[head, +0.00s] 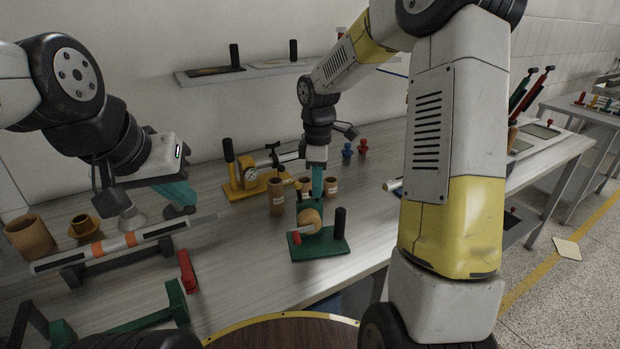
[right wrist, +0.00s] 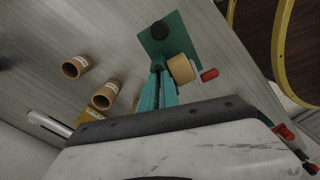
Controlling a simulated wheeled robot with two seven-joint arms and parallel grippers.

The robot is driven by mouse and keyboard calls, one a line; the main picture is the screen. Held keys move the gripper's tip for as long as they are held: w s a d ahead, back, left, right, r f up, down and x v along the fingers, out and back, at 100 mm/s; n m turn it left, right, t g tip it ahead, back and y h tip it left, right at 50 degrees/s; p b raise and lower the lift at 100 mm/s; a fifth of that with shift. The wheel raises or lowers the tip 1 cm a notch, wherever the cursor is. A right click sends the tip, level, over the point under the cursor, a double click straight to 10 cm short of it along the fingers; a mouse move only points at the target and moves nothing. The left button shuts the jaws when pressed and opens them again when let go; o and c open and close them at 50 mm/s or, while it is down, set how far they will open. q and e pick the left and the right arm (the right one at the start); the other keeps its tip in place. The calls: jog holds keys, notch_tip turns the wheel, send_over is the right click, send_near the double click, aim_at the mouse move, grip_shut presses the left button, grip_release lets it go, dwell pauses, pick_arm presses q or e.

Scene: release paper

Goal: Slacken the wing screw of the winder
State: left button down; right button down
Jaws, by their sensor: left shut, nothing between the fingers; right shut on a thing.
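The winder has a green base plate (head: 330,247), a tan roll (head: 309,219), a black upright handle (head: 340,222) and a red grip on the roll's side. The roll also shows in the right wrist view (right wrist: 181,69), with the red grip (right wrist: 209,75) beside it. My right gripper (head: 317,192) points down at the top of the winder, just behind the roll. Its teal fingers (right wrist: 157,82) are shut on a small part there, which I take as the wing screw; the fingers hide it. My left gripper (head: 181,211) is shut and empty, above the table at left.
Brown cylinders (head: 277,197) stand close behind the winder. A yellow stand with a gauge (head: 250,176) is further back. The table's front edge is close to the winder.

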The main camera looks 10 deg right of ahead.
jog(key=c, duration=1.6)
grip_release()
notch_tip(320, 180, up, 8)
jog(key=shift+f, duration=0.25)
jog(key=shift+r, duration=0.15)
